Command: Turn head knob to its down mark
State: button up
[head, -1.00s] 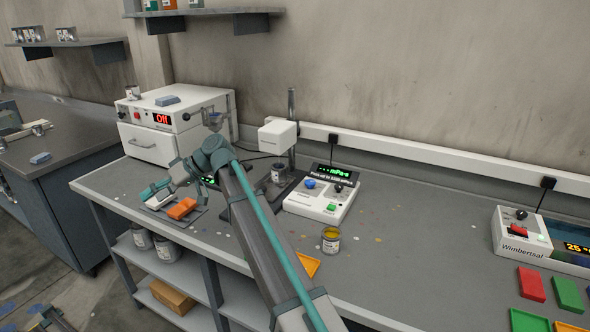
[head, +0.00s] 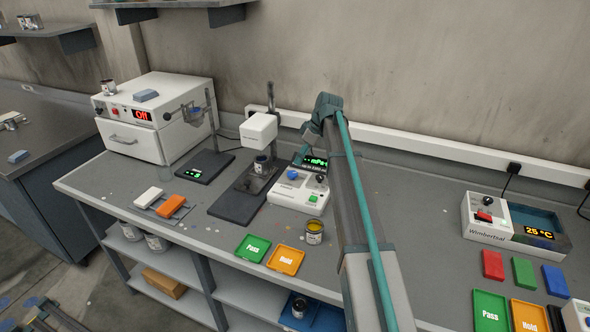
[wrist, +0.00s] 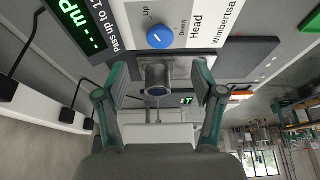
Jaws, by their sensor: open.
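The blue head knob (head: 293,174) sits on the white viscometer control box (head: 290,195). In the wrist view the knob (wrist: 160,38) shows near the top centre, beside the words Up, Down and Head. A small pale mark shows on it, but I cannot tell surely which word it points to. My gripper (wrist: 159,72) is open, with its teal fingers apart and the knob ahead of them, not touched.
A green button (head: 313,198) and a black knob (head: 320,178) are on the same box. Green Pass (head: 252,248) and orange Hold (head: 286,260) trays lie near the bench edge.

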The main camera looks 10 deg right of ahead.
aim_at(293, 173)
jog(key=p+x, duration=0.2)
jog(key=x, duration=0.6)
jog(key=shift+w+a+f, duration=0.15)
jog(key=shift+f, duration=0.05)
jog(key=c, duration=1.1)
jog(key=shift+c, duration=0.2)
